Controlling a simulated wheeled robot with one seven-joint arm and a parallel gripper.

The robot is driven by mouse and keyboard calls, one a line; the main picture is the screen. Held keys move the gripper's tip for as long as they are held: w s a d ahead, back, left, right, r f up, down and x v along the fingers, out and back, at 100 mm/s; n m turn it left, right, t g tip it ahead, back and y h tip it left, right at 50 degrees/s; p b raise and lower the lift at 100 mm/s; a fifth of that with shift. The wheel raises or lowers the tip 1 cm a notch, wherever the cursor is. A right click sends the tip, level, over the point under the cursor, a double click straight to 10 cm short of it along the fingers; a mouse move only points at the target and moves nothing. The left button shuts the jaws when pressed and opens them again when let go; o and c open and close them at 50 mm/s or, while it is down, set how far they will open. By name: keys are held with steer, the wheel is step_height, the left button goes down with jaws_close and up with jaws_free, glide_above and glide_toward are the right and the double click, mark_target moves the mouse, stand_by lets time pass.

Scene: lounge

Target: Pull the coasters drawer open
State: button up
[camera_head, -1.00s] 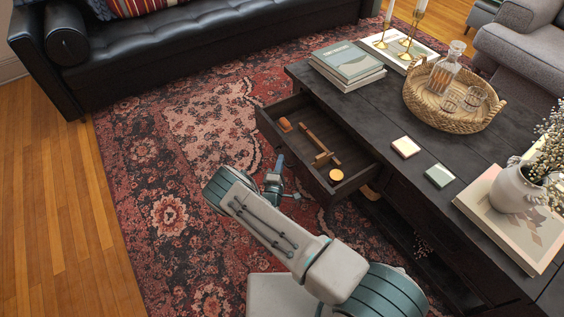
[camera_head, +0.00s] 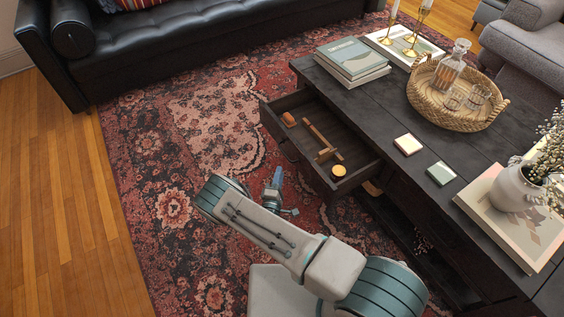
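The dark wood drawer (camera_head: 268,119) stands pulled out of the left long side of the black coffee table (camera_head: 435,157). Inside it lie a small orange-brown item (camera_head: 289,119), a long wooden piece (camera_head: 318,134) with a block at its end, and a round yellow item (camera_head: 338,171). My gripper (camera_head: 277,177) is over the rug, just outside the drawer's front, with a visible gap between them. Its fingers are too small in view to tell open from shut. No label shows on the drawer.
Two square coasters (camera_head: 408,144) (camera_head: 440,174) lie on the tabletop. Books (camera_head: 352,60), a wicker tray (camera_head: 455,118) with a decanter and glasses, candlesticks (camera_head: 412,40) and a white vase (camera_head: 517,188) also stand there. The patterned rug left of the drawer is clear.

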steer(key=v, duration=0.6)
steer(key=shift+p, duration=0.3)
steer(key=w+d+r+m+g+h+p, duration=0.1)
steer(key=d+r+m+g+h+p, duration=0.4)
steer(key=r, duration=0.9)
steer(key=w+d+r+m+g+h+p, duration=0.2)
steer(key=d+r+m+g+h, duration=0.4)
steer(key=r, duration=0.7)
steer(key=s+d+r+m+g+y+p, duration=0.2)
steer(key=s+d+r+g+p, duration=0.15)
steer(key=r, duration=0.55)
steer(key=s+d+r+m+g+y+p, duration=0.25)
steer(key=s+r+g, duration=0.2)
steer(key=r, duration=0.35)
steer(key=s+r+m+t+y+p, duration=0.1)
steer(key=s+r+y+p, duration=0.4)
steer(key=r, duration=0.7)
steer(key=s+r+t+y+p, duration=0.1)
steer(key=s+r+y+p, duration=0.4)
steer(key=s+r, duration=0.5)
step_height(320, 180, up, 3)
steer(key=shift+r+m+t+y, duration=0.25)
steer(key=shift+m+t+y, duration=0.1)
steer(key=shift+t+y, duration=0.1)
